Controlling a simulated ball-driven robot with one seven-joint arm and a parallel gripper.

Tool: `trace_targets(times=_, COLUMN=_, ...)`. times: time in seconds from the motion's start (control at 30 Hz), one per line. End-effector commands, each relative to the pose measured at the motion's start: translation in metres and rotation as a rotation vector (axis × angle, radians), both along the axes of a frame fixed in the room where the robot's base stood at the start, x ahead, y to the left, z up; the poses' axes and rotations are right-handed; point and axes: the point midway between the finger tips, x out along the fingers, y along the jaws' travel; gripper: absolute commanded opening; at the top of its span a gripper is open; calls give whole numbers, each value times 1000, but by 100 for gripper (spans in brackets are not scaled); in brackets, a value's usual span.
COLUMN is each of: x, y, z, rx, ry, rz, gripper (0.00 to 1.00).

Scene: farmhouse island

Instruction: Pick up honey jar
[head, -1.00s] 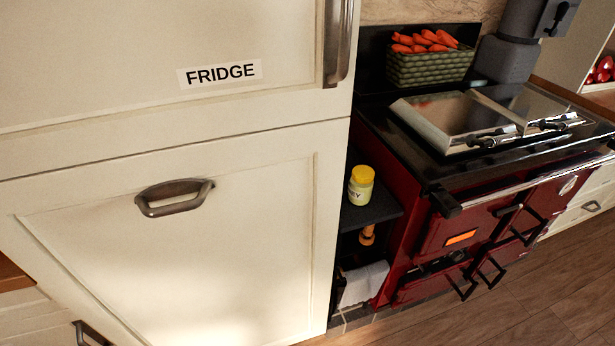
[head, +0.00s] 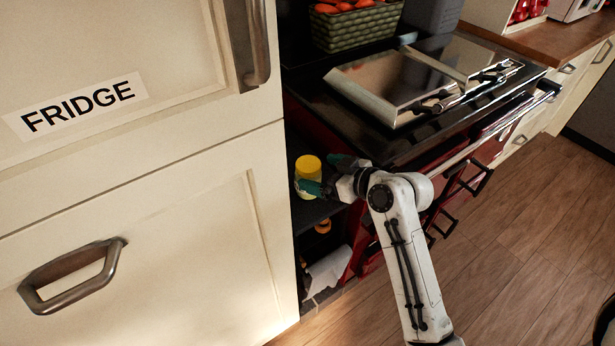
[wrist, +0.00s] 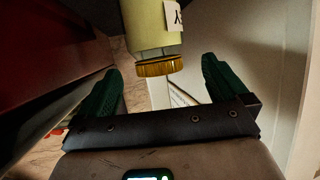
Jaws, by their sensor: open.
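The honey jar (head: 309,166), pale yellow with a yellow lid, stands upright on a dark shelf (head: 308,213) in the narrow gap between fridge and stove. My gripper (head: 327,173) is at the jar's right side in the head view, its green fingers open. One finger overlaps the lower front of the jar there. In the wrist view the jar (wrist: 150,28) appears inverted, between and beyond the two open fingers (wrist: 162,88), with clear space on both sides. I cannot tell whether a finger touches it. Part of its label shows in the wrist view.
The fridge (head: 180,230) stands close on the left, with protruding handles. The red stove (head: 487,150) with its front rail is close on the right, beside my arm. A wooden-handled item (head: 322,227) and a white cloth (head: 328,272) are below the shelf.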

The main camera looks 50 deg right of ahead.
Motion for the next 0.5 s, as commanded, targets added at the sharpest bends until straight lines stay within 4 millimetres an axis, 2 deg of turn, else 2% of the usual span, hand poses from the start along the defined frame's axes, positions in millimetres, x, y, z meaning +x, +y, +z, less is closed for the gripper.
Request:
trace_targets(times=0.17, x=11, y=-1, z=-5, rx=0, ry=1, rz=0, gripper=100)
trace_targets(times=0.4, x=40, y=-2, z=-22, rx=0, ry=2, rz=1, gripper=100)
trace_targets(times=0.5, x=47, y=-3, z=-25, rx=0, ry=1, rz=0, gripper=100)
